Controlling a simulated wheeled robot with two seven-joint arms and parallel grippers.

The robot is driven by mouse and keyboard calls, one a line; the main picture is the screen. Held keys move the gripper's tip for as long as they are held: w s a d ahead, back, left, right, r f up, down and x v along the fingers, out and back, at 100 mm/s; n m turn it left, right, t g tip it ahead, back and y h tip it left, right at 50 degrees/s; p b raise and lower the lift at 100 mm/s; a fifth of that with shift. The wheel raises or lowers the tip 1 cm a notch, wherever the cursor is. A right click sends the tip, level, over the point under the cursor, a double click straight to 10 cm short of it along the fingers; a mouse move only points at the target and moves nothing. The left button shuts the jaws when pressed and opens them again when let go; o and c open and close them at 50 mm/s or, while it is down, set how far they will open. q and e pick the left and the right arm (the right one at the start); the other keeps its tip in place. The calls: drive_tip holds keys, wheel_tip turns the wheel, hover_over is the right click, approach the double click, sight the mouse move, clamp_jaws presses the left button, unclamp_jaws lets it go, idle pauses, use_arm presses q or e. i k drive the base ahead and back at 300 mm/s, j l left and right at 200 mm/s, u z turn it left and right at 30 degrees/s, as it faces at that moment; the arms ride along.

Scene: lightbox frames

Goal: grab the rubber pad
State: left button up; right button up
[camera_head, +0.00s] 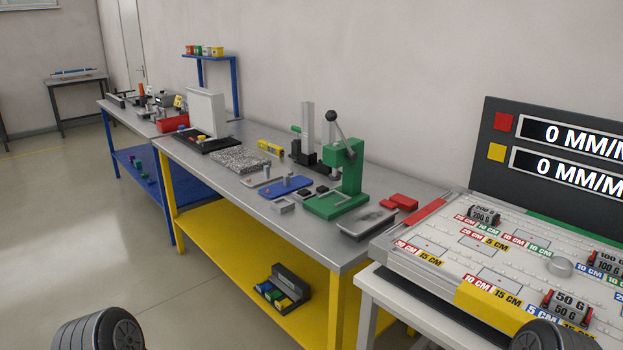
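I cannot tell for certain which thing is the rubber pad. Small dark flat pieces (308,191) lie on the grey workbench (345,248), just left of the green lever press (350,172). A larger black flat tray or mat (222,145) lies farther back, by the white upright panel (207,113). Neither gripper shows. Only dark rounded parts, probably of my own arms, show at the bottom left and bottom right edges, well short of the bench things.
Around the press are a blue plate (290,187), a grey tray (366,224) and red blocks (404,201). A white board table (375,285) with weights stands at right. The yellow lower shelf (215,240) holds a dark bin (290,285). Floor at left is clear.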

sight(321, 189)
drive_tip(key=i+j, duration=0.1)
drive_tip(key=i+j+z, duration=0.1)
drive_tip(key=z, duration=0.65)
drive_tip(key=i+j+z, duration=0.1)
drive_tip(key=j+z, duration=1.2)
drive_tip(key=j, duration=0.55)
drive_tip(key=k+j, duration=0.15)
drive_tip(key=j, duration=0.45)
drive_tip(key=j+z, duration=0.1)
drive_tip(key=j, duration=0.45)
drive_tip(key=k, duration=0.05)
